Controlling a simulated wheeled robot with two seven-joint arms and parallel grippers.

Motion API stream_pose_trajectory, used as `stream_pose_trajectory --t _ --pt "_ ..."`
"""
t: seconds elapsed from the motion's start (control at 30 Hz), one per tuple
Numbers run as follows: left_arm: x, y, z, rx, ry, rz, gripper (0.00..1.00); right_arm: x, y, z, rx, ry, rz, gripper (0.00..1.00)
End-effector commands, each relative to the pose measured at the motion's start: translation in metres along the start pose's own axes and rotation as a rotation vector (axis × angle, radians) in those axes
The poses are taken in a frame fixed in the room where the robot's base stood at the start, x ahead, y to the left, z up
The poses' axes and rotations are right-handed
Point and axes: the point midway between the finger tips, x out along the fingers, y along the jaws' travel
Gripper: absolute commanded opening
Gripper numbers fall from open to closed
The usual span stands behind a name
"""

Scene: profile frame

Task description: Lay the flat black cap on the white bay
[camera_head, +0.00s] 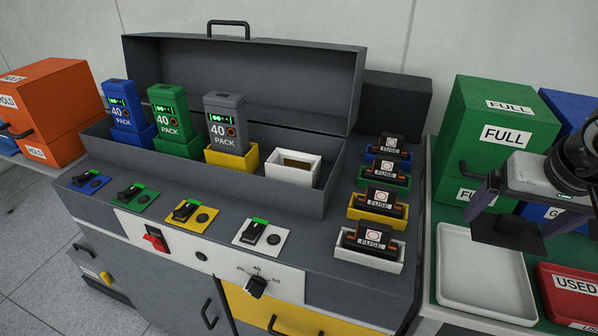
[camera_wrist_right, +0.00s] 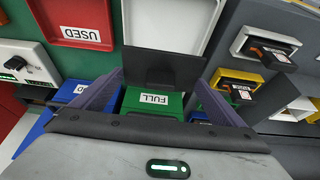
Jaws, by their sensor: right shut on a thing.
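The flat black cap (camera_head: 507,234) is between the fingers of my right gripper (camera_head: 512,214). In the right wrist view the cap (camera_wrist_right: 163,68) shows as a dark flat plate ahead of the gripper (camera_wrist_right: 160,98). The gripper is shut on it, in the air above the right-hand side table. The white bay (camera_head: 281,179) is the rightmost one in the open grey case; it is uncovered, with a brownish inside and no pack. The gripper is well to the right of it. My left gripper is not in view.
Blue, green and grey 40 packs stand in the blue, green and yellow bays (camera_head: 232,160). Several fuses in coloured holders (camera_head: 370,257) lie between the case and the gripper. A white tray (camera_head: 480,310), a red USED bin (camera_head: 570,290) and green FULL boxes (camera_head: 490,120) are nearby.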

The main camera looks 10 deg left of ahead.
Motion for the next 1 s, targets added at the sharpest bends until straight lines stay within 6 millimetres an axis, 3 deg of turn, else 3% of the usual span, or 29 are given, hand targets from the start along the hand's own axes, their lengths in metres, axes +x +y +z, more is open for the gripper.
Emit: stream_pose_trajectory --t 0.67,1.0 --pt "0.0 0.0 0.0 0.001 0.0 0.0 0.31 0.0 0.0 0.0 0.0 0.0 0.0 0.71" --pt "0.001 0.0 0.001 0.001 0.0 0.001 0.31 0.042 0.0 0.018 0.0 -0.002 0.0 0.71"
